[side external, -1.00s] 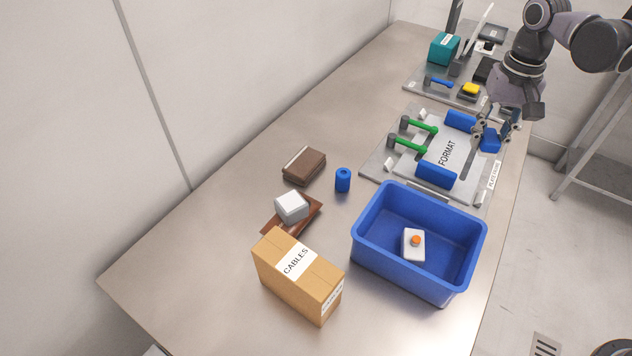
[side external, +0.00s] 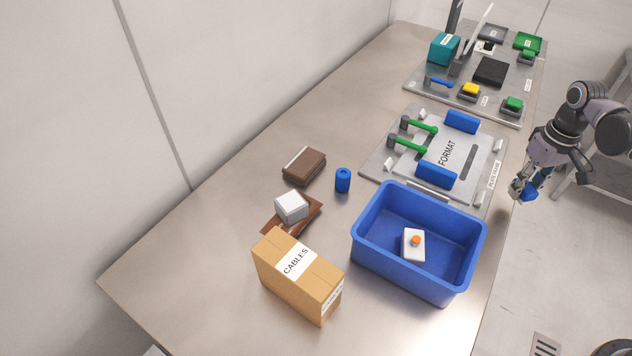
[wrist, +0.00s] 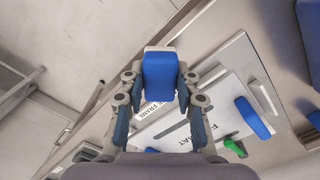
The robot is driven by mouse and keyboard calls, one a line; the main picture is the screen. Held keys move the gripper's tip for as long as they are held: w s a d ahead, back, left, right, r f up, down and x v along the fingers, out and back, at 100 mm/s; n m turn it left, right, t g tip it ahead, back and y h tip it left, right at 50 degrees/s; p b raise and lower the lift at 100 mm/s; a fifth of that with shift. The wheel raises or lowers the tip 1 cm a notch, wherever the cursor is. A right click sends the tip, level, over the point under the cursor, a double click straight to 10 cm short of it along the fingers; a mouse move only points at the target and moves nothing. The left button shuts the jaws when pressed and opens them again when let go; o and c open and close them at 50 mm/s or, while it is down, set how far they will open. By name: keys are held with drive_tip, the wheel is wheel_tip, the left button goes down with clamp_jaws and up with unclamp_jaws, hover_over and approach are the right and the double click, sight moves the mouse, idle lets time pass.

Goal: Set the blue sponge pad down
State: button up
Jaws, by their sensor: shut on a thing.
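The blue sponge pad (wrist: 160,76) is between the fingers of my gripper (wrist: 160,92) in the wrist view. In the side view my gripper (side external: 523,191) is shut on the pad (side external: 530,194), of which only part shows. It holds the pad off the right edge of the table, beside the format plate. Two other blue pads lie on the format plate (side external: 480,140): one at its far end (side external: 462,122) and one at its near end (side external: 437,173).
A blue bin (side external: 375,232) with a white, orange-topped item (side external: 413,245) stands nearest the format plate. A CABLES carton (side external: 285,285), a brown block (side external: 304,166) and a blue cylinder (side external: 343,180) stand to the left. A button panel (side external: 437,98) is at the back.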

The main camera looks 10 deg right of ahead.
drive_tip(key=shift+s+d+f, duration=0.2)
drive_tip(key=shift+s+f, duration=0.2)
drive_tip(key=shift+f, duration=0.05)
wheel_tip(320, 180, up, 20)
drive_tip(key=w+a+n, duration=0.1)
drive_tip(key=a+n, duration=0.1)
drive_tip(key=a, duration=0.8)
drive_tip(key=n, duration=0.7)
hover_over(362, 304)
wheel_tip(362, 304, down, 4)
wheel_tip(362, 304, down, 19)
drive_tip(key=shift+r, duration=0.1)
